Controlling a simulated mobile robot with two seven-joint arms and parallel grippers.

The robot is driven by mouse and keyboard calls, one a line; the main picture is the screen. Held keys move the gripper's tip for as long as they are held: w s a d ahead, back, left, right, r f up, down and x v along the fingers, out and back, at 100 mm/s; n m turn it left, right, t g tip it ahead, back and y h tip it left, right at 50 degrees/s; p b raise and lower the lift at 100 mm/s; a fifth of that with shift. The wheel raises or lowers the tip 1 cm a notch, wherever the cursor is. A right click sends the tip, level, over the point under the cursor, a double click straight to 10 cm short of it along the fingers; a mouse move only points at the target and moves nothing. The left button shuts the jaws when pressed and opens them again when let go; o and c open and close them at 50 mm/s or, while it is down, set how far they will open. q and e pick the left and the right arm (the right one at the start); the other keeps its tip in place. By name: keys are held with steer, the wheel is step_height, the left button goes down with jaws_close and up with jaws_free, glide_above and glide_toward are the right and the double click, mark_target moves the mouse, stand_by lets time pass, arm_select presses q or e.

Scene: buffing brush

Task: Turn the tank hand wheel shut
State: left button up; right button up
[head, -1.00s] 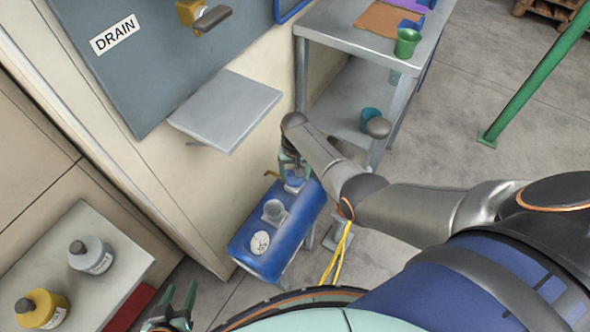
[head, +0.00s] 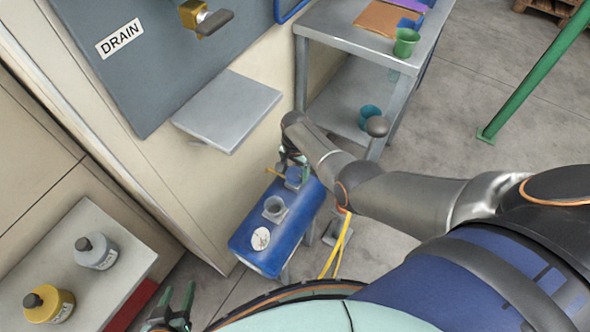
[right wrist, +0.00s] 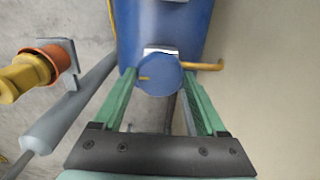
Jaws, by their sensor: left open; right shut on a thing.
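The blue tank (head: 265,248) stands low beside the wall, with a white dial (head: 260,239) and a grey port (head: 274,208) on top. Its round blue hand wheel (head: 293,177) is at the far end. In the right wrist view the wheel (right wrist: 160,75) has a small yellow mark and sits between the fingers of my right gripper (right wrist: 160,88). The wheel's stem is mostly hidden. My left gripper (head: 181,308) is open and empty at the lower left, apart from the tank.
A yellow pipe (right wrist: 205,66) sticks out beside the wheel. A grey shelf (head: 228,110) juts from the wall above the tank. A metal table (head: 340,30) stands behind. Bottles (head: 96,251) stand on a bench at left. Open floor lies at right.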

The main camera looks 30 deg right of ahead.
mark_target(295, 173)
stand_by(0.4)
arm_select(q)
steer(key=shift+d, duration=0.15)
arm_select(e)
steer(key=o, duration=1.3)
steer(key=shift+r+p, duration=0.3)
steer(key=shift+r, duration=0.05)
step_height(295, 173, up, 5)
steer(key=p, duration=0.3)
steer(key=shift+f, duration=0.15)
arm_select(q)
steer(key=shift+y, duration=0.3)
steer(key=r+p, duration=0.1)
steer(key=a+r+p, duration=0.1)
steer(key=r, duration=0.1)
steer(key=s+a+r+p, duration=0.1)
steer(key=shift+a+r, duration=0.25)
arm_select(e)
step_height(295, 173, up, 7)
